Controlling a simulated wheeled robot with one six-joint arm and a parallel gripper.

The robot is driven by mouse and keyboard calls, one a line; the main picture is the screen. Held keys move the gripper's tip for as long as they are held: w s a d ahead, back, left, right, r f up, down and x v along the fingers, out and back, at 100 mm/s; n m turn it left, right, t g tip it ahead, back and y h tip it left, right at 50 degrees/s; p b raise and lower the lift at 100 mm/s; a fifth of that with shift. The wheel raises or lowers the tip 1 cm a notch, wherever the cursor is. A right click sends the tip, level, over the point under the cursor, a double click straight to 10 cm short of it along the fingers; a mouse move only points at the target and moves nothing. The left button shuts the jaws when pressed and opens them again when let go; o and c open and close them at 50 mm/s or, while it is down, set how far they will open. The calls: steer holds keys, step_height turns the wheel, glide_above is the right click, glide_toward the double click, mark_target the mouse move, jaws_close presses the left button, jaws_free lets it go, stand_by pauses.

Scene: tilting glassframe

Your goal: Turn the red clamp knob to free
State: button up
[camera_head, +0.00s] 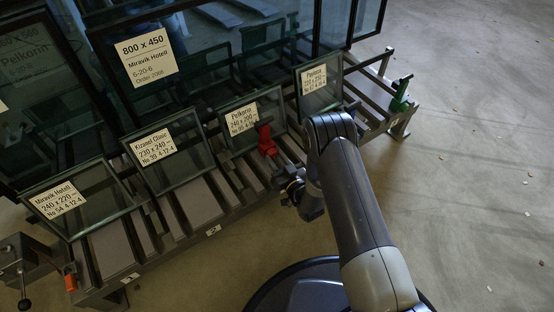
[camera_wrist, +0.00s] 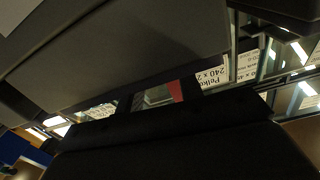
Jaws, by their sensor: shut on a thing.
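The red clamp knob (camera_head: 266,140) stands upright on the rack rail, in front of the small glass pane (camera_head: 252,112) labelled Pelkorin. My gripper (camera_head: 280,168) reaches in from the right at its lower part and is shut on it. In the wrist view a small piece of the red knob (camera_wrist: 175,91) shows in the gap between dark gripper parts. The rest of the knob is hidden there, so the exact grip is not visible.
Labelled small panes lean along the rack (camera_head: 205,205), with large glass panes behind. A green clamp knob (camera_head: 402,88) is at the right end and an orange-tipped part (camera_head: 70,278) at the lower left.

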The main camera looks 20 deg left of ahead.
steer(key=shift+n, duration=0.8)
steer(key=o, duration=1)
